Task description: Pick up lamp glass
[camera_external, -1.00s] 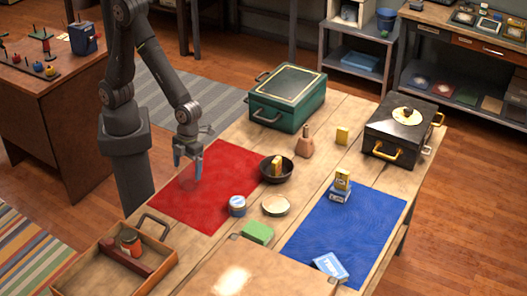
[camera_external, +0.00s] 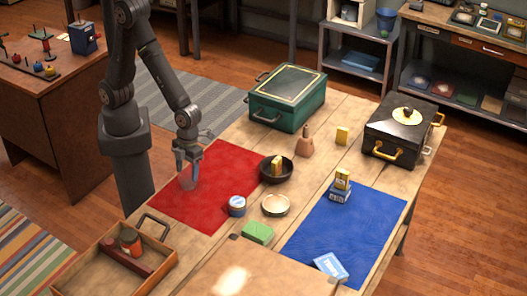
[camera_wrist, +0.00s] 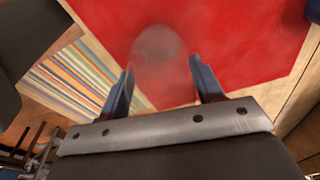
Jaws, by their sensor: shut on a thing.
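The lamp glass (camera_external: 188,183) is a clear, see-through piece at the left part of the red mat (camera_external: 225,190). My gripper (camera_external: 188,165) points down over it, with its fingers closed around the glass. In the wrist view the lamp glass (camera_wrist: 158,62) appears as a faint rounded shape between the two blue-grey fingers of my gripper (camera_wrist: 163,85). Its outline is hard to make out, and I cannot tell whether its base touches the mat.
A wooden tray (camera_external: 165,262) is in front. A green case (camera_external: 288,96) stands behind. Most of the red mat is clear.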

